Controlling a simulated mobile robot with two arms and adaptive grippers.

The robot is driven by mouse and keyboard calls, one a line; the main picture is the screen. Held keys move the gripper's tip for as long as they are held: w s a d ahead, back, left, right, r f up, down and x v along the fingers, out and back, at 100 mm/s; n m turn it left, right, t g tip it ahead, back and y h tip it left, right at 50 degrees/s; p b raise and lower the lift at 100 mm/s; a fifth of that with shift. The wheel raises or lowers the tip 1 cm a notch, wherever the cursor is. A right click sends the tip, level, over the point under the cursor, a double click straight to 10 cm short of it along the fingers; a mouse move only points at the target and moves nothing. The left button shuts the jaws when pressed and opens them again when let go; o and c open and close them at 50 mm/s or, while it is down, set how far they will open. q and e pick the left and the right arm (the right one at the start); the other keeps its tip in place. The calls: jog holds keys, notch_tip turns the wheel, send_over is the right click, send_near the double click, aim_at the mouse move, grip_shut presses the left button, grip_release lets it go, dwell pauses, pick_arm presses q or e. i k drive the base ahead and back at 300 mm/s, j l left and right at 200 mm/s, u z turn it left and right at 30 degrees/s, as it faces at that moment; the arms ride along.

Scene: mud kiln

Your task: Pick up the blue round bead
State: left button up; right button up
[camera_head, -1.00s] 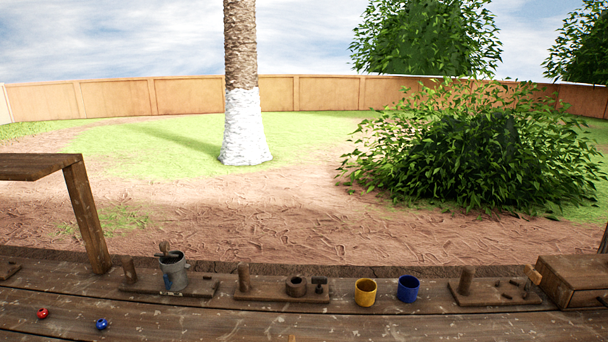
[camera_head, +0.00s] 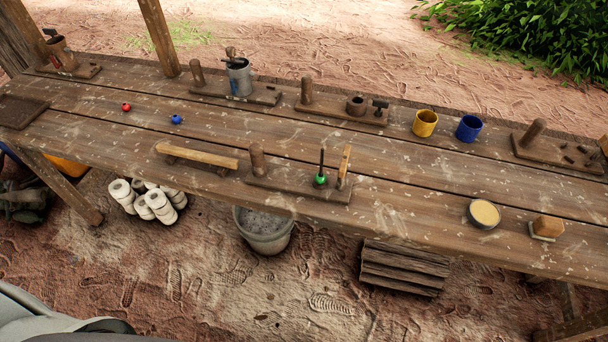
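The blue round bead (camera_head: 176,119) lies on the wooden table (camera_head: 400,185), left of the middle. A red bead (camera_head: 126,107) lies to its left, a short distance away. Both beads rest on bare planks with nothing touching them. Neither of my grippers is in the head view.
A grey metal can (camera_head: 239,78), a yellow cup (camera_head: 425,123) and a blue cup (camera_head: 469,128) stand along the back. A wooden bar (camera_head: 197,156) and a board with a green-based tool (camera_head: 320,181) lie near the front edge. A bucket (camera_head: 263,232) stands below.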

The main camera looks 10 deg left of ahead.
aim_at(176, 119)
jog(key=u, duration=1.25)
